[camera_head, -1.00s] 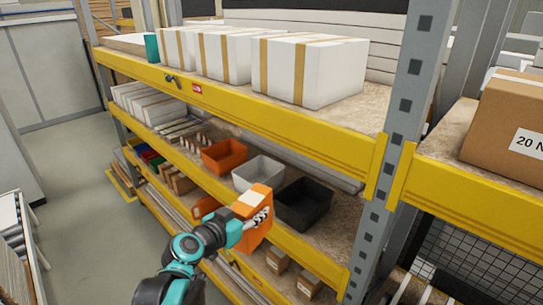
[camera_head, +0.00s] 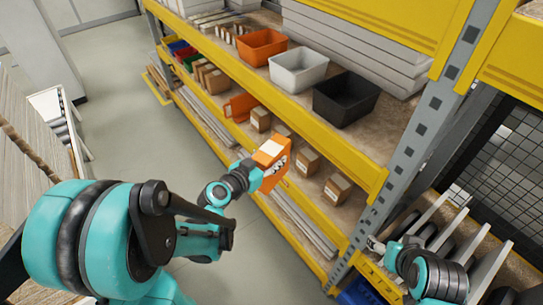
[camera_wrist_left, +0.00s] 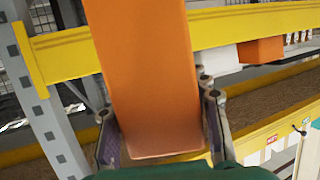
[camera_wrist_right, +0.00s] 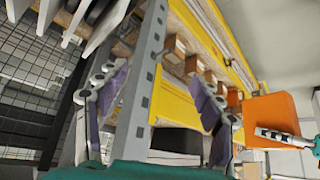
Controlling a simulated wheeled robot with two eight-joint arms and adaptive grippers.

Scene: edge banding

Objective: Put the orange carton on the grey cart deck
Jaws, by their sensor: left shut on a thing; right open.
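The orange carton (camera_head: 270,152), with a pale label, is in my left gripper (camera_head: 277,166), held in the air in front of the shelf rack. In the left wrist view the carton (camera_wrist_left: 150,70) fills the middle, between the two fingers (camera_wrist_left: 160,130). It also shows at the right of the right wrist view (camera_wrist_right: 272,118). My right gripper (camera_head: 376,245) is low by the rack upright in the head view. It is open and empty in the right wrist view (camera_wrist_right: 158,98). I cannot make out the grey cart deck for certain in any view.
The yellow-beamed rack holds an orange bin (camera_head: 262,46), a light grey bin (camera_head: 298,68) and a black bin (camera_head: 345,98). Several small brown cartons (camera_head: 308,162) stand on the lower shelf. A grey upright (camera_head: 430,130) stands near my right arm. Grey floor (camera_head: 120,105) is open left of the rack.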

